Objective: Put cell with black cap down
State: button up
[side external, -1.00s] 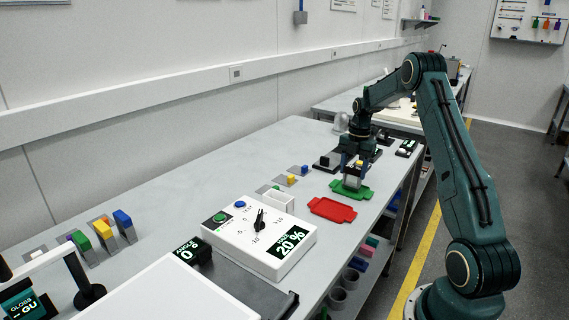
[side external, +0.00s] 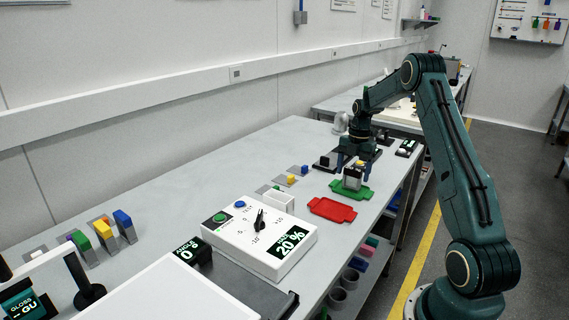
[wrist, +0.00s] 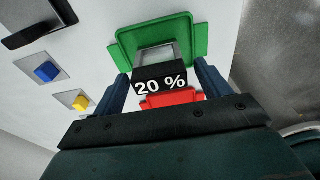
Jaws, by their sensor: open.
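The cell with the black cap (wrist: 160,80) stands on the green tray (wrist: 127,40), its cap marked "20 %" and facing the wrist camera. Its pale body shows in the side view (side external: 352,182), upright on the green tray (side external: 365,193). My gripper (side external: 354,172) is open, with one blue finger on each side of the cell. In the wrist view, my gripper (wrist: 162,70) shows gaps between both fingers and the cap. The underside of the cell is hidden.
A red tray (side external: 332,209) lies nearer the side camera. A yellow block (side external: 291,180) and a blue block (side external: 305,169) sit on grey pads to the left. A white instrument box (side external: 259,238) showing "20 %" stands in front. Dark fixtures are behind the gripper.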

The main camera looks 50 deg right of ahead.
notch_tip(320, 180, up, 12)
jog(key=d, duration=0.1)
jog(key=shift+d, duration=0.2)
dwell(0.4)
dwell(0.4)
jog(key=s+a+r+m+t+h, duration=0.1)
jog(key=a+r+m, duration=0.4)
jog(key=a, duration=0.7)
jog(key=s+a+r+m+t, duration=0.1)
jog(key=a+r+m, duration=0.2)
jog(key=a+r, duration=0.65)
jog(key=s+a+f+m+t, duration=0.1)
jog(key=s+a+f+m, duration=0.2)
jog(key=s+a+m, duration=0.2)
jog(key=s+a+f+m+t, duration=0.2)
jog(key=s+a+m, duration=0.3)
jog(key=s+a, duration=0.7)
jog(key=shift+s+a+f+t, duration=0.3)
jog(key=shift+a+f, duration=0.15)
jog(key=shift+f, duration=0.3)
